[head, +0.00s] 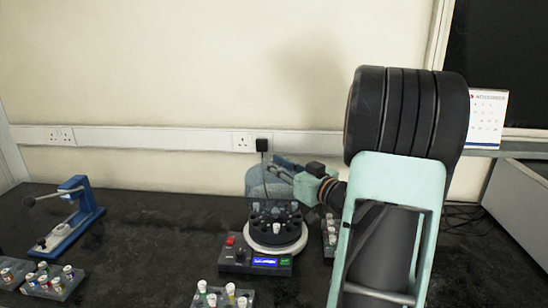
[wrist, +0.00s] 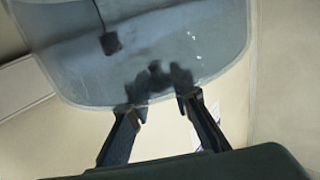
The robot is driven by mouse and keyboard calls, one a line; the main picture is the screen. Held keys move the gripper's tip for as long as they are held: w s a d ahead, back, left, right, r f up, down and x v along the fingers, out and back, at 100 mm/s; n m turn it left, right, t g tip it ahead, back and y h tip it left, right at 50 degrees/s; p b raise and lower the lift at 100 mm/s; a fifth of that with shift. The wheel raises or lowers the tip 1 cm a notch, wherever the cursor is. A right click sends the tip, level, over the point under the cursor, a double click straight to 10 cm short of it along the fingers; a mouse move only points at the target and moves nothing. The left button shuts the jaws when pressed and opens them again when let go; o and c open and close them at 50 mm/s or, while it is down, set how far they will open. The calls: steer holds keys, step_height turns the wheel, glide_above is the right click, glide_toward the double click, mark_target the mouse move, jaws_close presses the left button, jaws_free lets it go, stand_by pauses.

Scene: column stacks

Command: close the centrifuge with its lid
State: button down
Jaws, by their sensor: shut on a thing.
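The centrifuge (head: 238,258) stands on the dark bench, with a lit blue display and a red button on its front. Its round rotor (head: 276,228) with several dark holes is exposed, and a white-capped tube shows in it. The translucent grey-blue lid (head: 256,184) is raised behind the rotor. My gripper (head: 285,168) reaches in from the right at the lid's upper right edge. In the wrist view the lid (wrist: 150,45) fills the top, and my gripper's two fingertips (wrist: 159,106) are at its lower edge, shut on it. My gripper hides part of the lid in the head view.
Racks of capped tubes stand in front of the centrifuge (head: 222,298), at the left (head: 55,284) and just right of it (head: 328,240). A blue press-like device (head: 75,215) stands at the far left. My arm covers the right side. Bench between the device and centrifuge is clear.

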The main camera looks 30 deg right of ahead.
steer(key=shift+w+d, duration=0.1)
steer(key=shift+w, duration=0.15)
steer(key=shift+f+b, duration=1.65)
steer(key=shift+f, duration=0.3)
steer(key=shift+f+b, duration=0.35)
steer(key=shift+f, duration=0.3)
stand_by(0.4)
steer(key=shift+f+b, duration=2.4)
steer(key=shift+f, duration=0.8)
steer(key=c, duration=1.2)
jaws_free()
